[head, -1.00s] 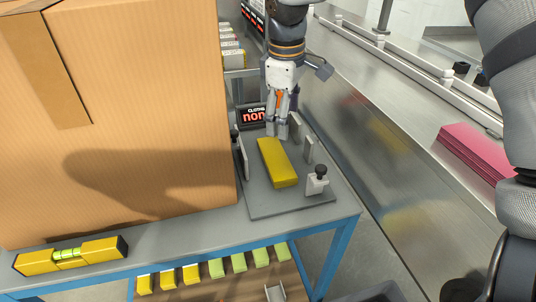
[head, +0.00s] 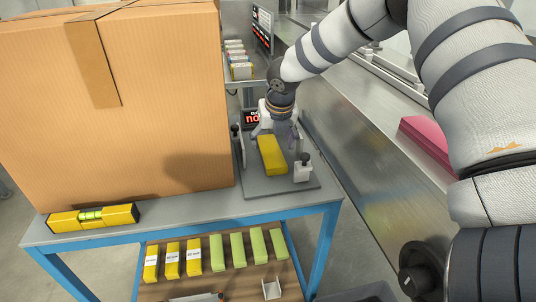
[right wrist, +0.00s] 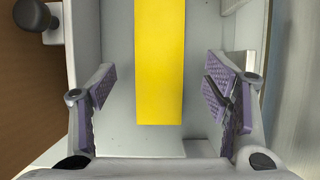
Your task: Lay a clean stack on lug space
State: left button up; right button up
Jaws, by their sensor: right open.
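A yellow folded stack (head: 271,155) lies flat on a grey fixture plate (head: 256,188) on the blue-framed table. My right gripper (head: 276,130) is low over the far end of this stack, open. In the right wrist view, the stack (right wrist: 160,60) lies between the spread purple-padded fingers (right wrist: 160,95), with a gap on both sides. A long steel channel (head: 350,170) runs along the right side; I cannot make out separate lug spaces on it. My left gripper is out of view.
A large cardboard box (head: 150,130) fills the left of the table, close to the fixture. A yellow level (head: 92,216) lies at the front edge. The shelf below holds several yellow (head: 172,260) and green stacks (head: 238,250). A pink stack (head: 428,138) lies at right.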

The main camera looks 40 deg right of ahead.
aim_at(271, 150)
jog(key=x, duration=0.4)
jog(key=shift+s+b, duration=0.1)
jog(key=shift+b, duration=0.2)
jog(key=shift+w+f, duration=0.15)
jog(key=shift+w, duration=0.05)
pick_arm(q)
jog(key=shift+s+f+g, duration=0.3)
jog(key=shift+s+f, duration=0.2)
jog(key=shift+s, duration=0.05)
pick_arm(e)
jog(key=c, duration=1)
